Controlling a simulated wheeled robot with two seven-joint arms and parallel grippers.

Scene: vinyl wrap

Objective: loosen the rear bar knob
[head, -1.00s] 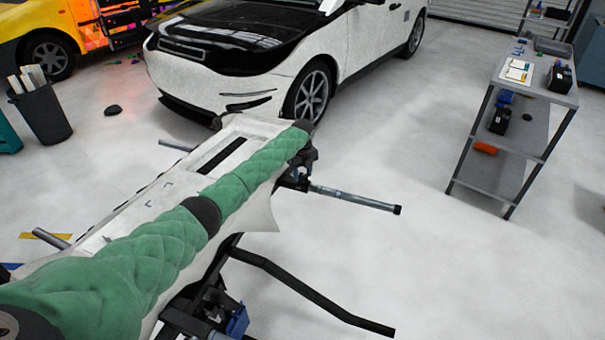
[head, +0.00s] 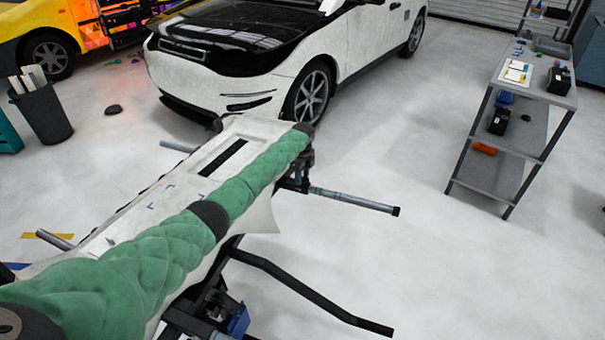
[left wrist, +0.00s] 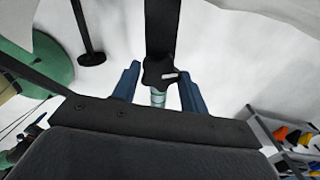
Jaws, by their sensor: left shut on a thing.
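My left arm in a green quilted sleeve crosses the head view from the lower left. My left gripper (head: 303,172) is at its far end, mostly hidden by the sleeve, beside the stand's edge where a silver bar (head: 352,200) sticks out to the right. In the left wrist view the blue fingers of the left gripper (left wrist: 160,72) stand on both sides of a black knob (left wrist: 157,75) with a small light mark. The gripper is shut on this knob. A pale green cylindrical part (left wrist: 158,98) shows just below it. The knob cannot be made out in the head view.
A white-wrapped panel (head: 175,183) lies on the stand under my arm. A curved black stand leg (head: 310,295) reaches out at lower right. A white car (head: 345,45) stands behind. A grey shelf cart (head: 490,165) is at right; the floor between is free.

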